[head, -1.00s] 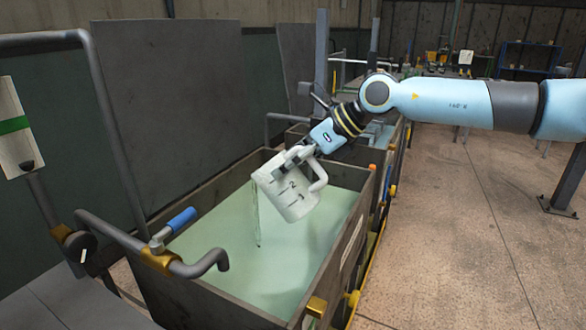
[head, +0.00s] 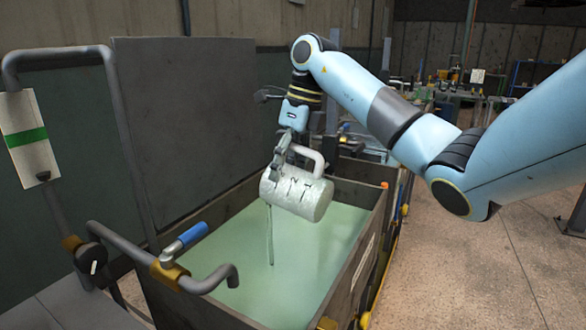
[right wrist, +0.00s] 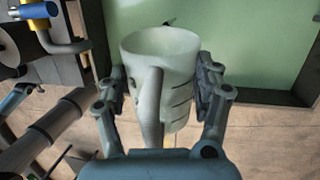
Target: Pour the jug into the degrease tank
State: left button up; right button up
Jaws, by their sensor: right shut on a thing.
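The white jug (head: 297,193) with dark marks is tipped far over above the degrease tank (head: 372,240), its mouth facing left and down. A thin stream falls from its lip into the pale green liquid (head: 290,262). My right gripper (head: 281,155) is shut on the jug and holds it above the liquid. In the right wrist view the jug (right wrist: 165,75) sits between both fingers of the right gripper (right wrist: 166,90), with its handle toward the camera. My left gripper is not in view.
A bent grey pipe (head: 215,278) with a blue-handled valve (head: 185,240) crosses the tank's near left corner. A tall dark panel (head: 190,120) stands behind the tank. Another tank stands beyond it. Open floor (head: 470,270) lies to the right.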

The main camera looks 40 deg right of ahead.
jog(key=shift+w+a+r+g, duration=0.1)
jog(key=shift+w+r+g, duration=0.1)
jog(key=shift+g, duration=0.1)
jog(key=shift+w+p, duration=0.15)
jog(key=shift+p, duration=0.7)
jog(key=shift+w+a+g+h+p, duration=0.2)
jog(key=shift+w+g+h+p, duration=0.3)
jog(key=shift+g+p, duration=1)
jog(key=shift+w+a+f+p, duration=0.15)
jog(key=shift+w+p, duration=0.4)
jog(key=shift+p, duration=0.35)
